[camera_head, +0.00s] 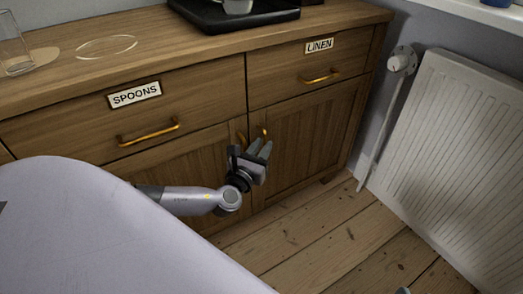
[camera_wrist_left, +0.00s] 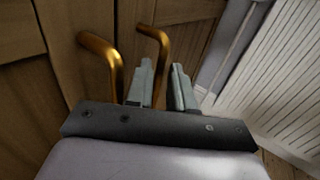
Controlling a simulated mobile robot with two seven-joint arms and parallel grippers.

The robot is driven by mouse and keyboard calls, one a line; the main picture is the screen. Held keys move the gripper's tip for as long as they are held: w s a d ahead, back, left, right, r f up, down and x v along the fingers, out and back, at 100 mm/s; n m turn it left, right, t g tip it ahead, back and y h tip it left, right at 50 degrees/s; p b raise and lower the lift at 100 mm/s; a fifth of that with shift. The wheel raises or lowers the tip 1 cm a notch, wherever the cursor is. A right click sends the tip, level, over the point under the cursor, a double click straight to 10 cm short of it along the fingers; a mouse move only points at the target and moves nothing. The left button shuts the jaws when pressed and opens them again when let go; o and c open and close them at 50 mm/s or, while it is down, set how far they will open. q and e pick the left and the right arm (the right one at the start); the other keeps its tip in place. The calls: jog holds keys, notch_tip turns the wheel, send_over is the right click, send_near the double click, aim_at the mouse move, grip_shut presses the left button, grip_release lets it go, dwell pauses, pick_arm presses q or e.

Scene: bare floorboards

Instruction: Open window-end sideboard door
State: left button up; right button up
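The wooden sideboard (camera_head: 185,160) has two lower doors. The window-end door (camera_head: 300,150), on the right under the LINEN drawer, looks closed. Its brass handle (camera_head: 264,132) is upright near the door's left edge and shows in the left wrist view (camera_wrist_left: 160,48). My left gripper (camera_head: 261,149) is at this handle. In the left wrist view its fingers (camera_wrist_left: 162,88) stand apart, with the handle's bar running down between them, closer to the left finger. The neighbouring door's handle (camera_wrist_left: 108,58) is outside the fingers. A small grey tip at the head view's bottom edge may be my right gripper.
A white radiator (camera_head: 455,150) with a valve (camera_head: 402,60) and pipe stands right of the sideboard. Bare floorboards (camera_head: 320,240) lie clear in front. A glass (camera_head: 12,55) and a black tray (camera_head: 235,18) are on top.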

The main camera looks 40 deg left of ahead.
pick_arm(q)
jog(key=shift+w, duration=0.1)
grip_shut()
dwell(1.4)
